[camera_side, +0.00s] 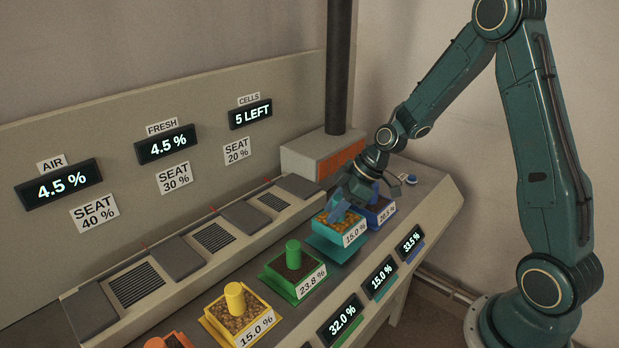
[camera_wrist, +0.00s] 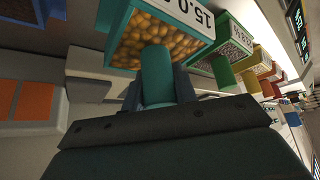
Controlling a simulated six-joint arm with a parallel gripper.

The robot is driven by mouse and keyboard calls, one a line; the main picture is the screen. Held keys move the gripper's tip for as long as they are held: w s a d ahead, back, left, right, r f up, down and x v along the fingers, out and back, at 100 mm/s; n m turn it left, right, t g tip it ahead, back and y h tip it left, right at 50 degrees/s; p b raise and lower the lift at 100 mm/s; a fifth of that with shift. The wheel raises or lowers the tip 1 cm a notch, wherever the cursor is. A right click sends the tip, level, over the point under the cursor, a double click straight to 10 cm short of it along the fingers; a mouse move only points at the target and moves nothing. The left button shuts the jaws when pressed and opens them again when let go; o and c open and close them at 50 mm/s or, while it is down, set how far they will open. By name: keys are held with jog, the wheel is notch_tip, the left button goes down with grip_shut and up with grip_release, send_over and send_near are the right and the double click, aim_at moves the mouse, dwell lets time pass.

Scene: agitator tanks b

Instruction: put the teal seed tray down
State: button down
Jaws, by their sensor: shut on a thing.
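The teal seed tray (camera_side: 326,237), filled with yellow seeds and labelled 15.0 %, is at the right part of the bench in the side view. My gripper (camera_side: 347,205) is above it, shut on its upright teal post. The tray looks level and slightly raised over a teal base plate (camera_side: 328,252); the exact gap is hard to tell. In the wrist view the jaws (camera_wrist: 158,88) grip the teal post (camera_wrist: 157,70), and the tray (camera_wrist: 190,50) shows beyond it. The jaws hide part of the seeds.
A blue tray (camera_side: 381,214) stands close on the right of the teal one. A green tray (camera_side: 290,272), a yellow tray (camera_side: 232,318) and an orange tray (camera_side: 168,342) stand to the left. A row of vents and lids (camera_side: 212,238) runs behind. A box with an orange panel (camera_side: 338,161) stands at the back.

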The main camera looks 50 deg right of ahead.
jog(key=shift+f, duration=1.5)
jog(key=shift+f, duration=0.15)
jog(key=c, duration=1.1)
grip_release()
jog(key=shift+v, duration=1.05)
jog(key=v, duration=1)
